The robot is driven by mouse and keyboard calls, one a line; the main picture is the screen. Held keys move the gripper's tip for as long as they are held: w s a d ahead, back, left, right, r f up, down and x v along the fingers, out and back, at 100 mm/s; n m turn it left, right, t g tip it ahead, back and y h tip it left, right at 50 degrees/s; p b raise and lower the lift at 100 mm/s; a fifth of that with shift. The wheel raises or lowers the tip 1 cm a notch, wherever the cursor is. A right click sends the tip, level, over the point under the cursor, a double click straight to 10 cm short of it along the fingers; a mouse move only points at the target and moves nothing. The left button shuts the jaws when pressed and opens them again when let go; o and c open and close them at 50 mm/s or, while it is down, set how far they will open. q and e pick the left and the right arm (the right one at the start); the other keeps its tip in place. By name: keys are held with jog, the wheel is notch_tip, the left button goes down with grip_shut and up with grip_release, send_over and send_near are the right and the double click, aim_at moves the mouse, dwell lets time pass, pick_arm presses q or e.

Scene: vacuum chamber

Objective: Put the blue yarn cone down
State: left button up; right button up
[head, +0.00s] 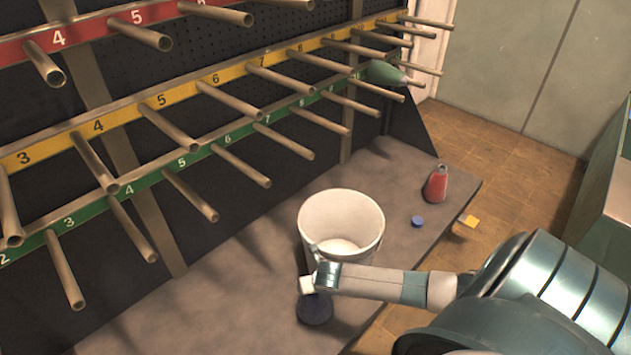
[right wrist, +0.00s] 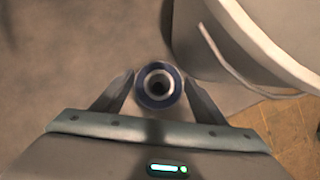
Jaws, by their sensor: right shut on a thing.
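The blue yarn cone (head: 315,309) is at the front of the grey shelf, left of and nearer than the white bucket. My right gripper (head: 308,284) is over its top, and the arm comes in from the right. In the right wrist view, the cone (right wrist: 159,87) is seen end-on as a blue ring with a dark hole, and the right gripper's fingers (right wrist: 160,95) close on it from both sides. The cone looks upright. I cannot tell whether its base touches the shelf. My left gripper is not in view.
The white bucket (head: 341,215) stands close beside the cone. A red cone (head: 436,185) and a small blue disc (head: 417,221) are on the shelf (head: 235,285) to the right. A green cone (head: 385,73) hangs on a peg. Numbered peg rows fill the left.

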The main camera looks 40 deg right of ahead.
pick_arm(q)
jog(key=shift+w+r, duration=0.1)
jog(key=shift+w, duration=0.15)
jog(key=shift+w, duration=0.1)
pick_arm(e)
jog(key=o, duration=1.5)
jog(key=v, duration=0.6)
jog(key=shift+d+p, duration=0.1)
jog(key=shift+p, duration=0.3)
jog(key=shift+v, duration=0.75)
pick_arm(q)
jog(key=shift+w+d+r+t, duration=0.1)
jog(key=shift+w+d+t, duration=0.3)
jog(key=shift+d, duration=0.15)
